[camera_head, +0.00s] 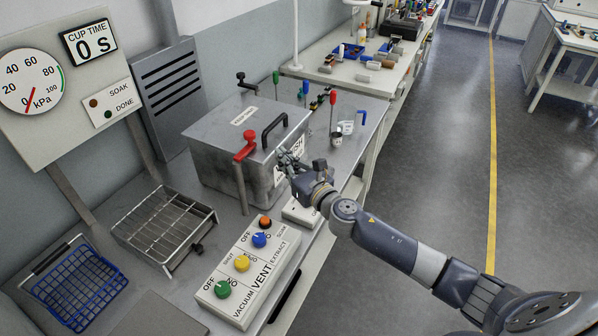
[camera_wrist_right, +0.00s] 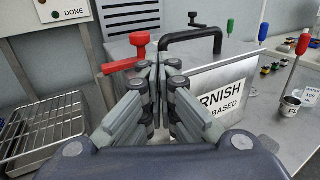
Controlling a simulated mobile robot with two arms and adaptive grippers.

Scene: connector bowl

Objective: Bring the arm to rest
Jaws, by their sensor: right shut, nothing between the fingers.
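My right gripper (camera_head: 284,158) is in front of the grey metal box (camera_head: 215,148), near its front right side. In the right wrist view the right gripper (camera_wrist_right: 162,62) is shut and its fingers hold nothing. The box has a black handle (camera_head: 275,128) on its lid, which also shows in the right wrist view (camera_wrist_right: 190,34). A red clamp handle (camera_head: 245,146) stands at the box's front and also shows in the right wrist view (camera_wrist_right: 138,40). Whether the fingers touch the box cannot be told. My left gripper is not in view.
A wire rack (camera_head: 130,228) and a blue basket (camera_head: 70,322) sit to the left. A metal cup (camera_head: 336,139) and upright coloured handles stand right of the box. The floor to the right is clear.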

